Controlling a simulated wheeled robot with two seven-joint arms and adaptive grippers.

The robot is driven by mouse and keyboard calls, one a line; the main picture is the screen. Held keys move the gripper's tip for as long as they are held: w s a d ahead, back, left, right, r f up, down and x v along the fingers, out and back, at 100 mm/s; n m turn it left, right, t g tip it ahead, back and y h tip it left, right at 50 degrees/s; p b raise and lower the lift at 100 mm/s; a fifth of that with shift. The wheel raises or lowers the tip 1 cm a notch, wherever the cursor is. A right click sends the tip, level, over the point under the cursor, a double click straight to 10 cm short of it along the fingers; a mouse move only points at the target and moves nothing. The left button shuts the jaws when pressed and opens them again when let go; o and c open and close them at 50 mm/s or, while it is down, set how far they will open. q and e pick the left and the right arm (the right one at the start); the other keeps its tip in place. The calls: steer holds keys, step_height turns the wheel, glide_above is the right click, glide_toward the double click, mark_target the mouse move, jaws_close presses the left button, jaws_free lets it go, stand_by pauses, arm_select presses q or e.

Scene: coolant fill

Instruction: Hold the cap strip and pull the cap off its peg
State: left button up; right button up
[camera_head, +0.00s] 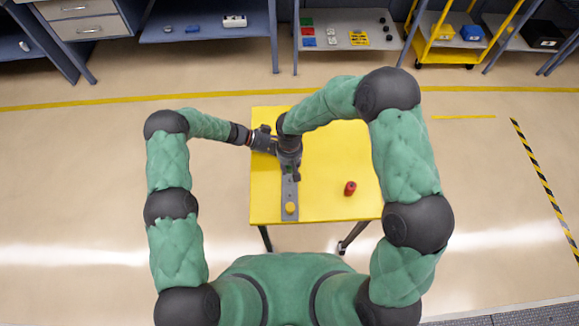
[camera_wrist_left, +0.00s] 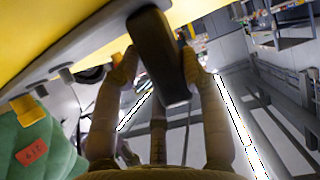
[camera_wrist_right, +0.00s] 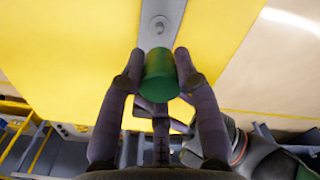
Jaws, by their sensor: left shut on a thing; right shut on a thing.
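The grey cap strip (camera_head: 290,190) lies on the yellow table, running away from me. A yellow cap (camera_head: 290,208) sits at its near end; it also shows in the left wrist view (camera_wrist_left: 25,110). My right gripper (camera_wrist_right: 160,72) points down over the strip and is shut on a green cap (camera_wrist_right: 161,78). A bare peg (camera_wrist_right: 158,27) shows just beyond that cap. I cannot tell whether the green cap is still on a peg. My left gripper (camera_wrist_left: 158,70) is shut on a dark block (camera_wrist_left: 160,50) at the strip's far part; it also shows in the head view (camera_head: 264,142).
A small red cylinder (camera_head: 350,188) stands on the yellow table (camera_head: 330,140), right of the strip. The table's right side is otherwise clear. Shelves (camera_head: 345,30) and a yellow cart (camera_head: 455,30) stand far back.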

arm_select(q)
steer(key=o, duration=1.1)
steer(key=v, duration=1.2)
